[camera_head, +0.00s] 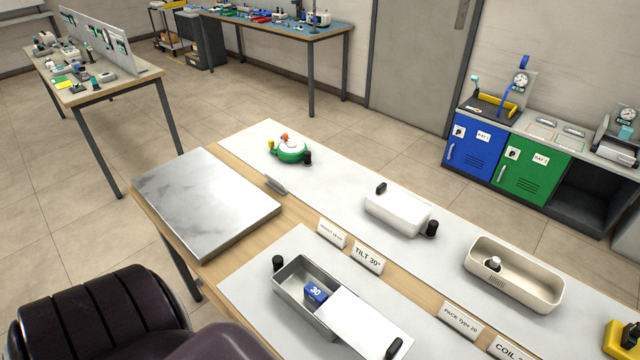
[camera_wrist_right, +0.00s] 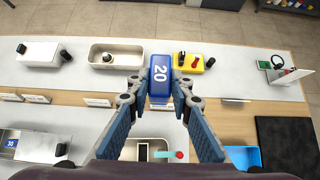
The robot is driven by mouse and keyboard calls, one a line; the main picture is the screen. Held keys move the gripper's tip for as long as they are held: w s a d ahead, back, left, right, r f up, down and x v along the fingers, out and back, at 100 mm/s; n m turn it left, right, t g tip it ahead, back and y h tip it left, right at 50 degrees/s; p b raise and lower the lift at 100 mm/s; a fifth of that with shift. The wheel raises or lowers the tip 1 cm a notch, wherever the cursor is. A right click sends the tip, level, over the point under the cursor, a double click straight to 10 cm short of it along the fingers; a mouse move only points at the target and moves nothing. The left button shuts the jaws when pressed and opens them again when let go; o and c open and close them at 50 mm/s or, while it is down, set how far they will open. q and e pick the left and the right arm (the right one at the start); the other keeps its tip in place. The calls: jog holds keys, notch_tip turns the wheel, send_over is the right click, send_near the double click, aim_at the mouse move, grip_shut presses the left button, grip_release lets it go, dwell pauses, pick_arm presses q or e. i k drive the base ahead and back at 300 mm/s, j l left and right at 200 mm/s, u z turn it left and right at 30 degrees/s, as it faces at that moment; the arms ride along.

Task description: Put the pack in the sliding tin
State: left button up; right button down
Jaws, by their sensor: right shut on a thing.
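The sliding tin (camera_head: 284,292) is a grey metal box at the front of the table in the head view, its white lid (camera_head: 360,325) slid partway off to the right. A blue pack marked 30 (camera_head: 316,294) lies inside the uncovered part. In the right wrist view the tin shows at the lower left edge, with its lid (camera_wrist_right: 42,148) beside the 30 pack (camera_wrist_right: 11,143). My right gripper (camera_wrist_right: 159,92) is shut on a blue pack marked 20 (camera_wrist_right: 160,66), held between its fingertips over the table. The right gripper is outside the head view. My left gripper is in neither view.
A beige tray (camera_head: 480,265) and a white lidded box (camera_head: 398,210) stand behind the label row, with a PACK Type 20 sign (camera_head: 461,320). A stone slab (camera_head: 200,203) lies left.

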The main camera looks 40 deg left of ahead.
aim_at(298, 286)
jog(key=i+u, duration=0.1)
jog(key=u, duration=2.25)
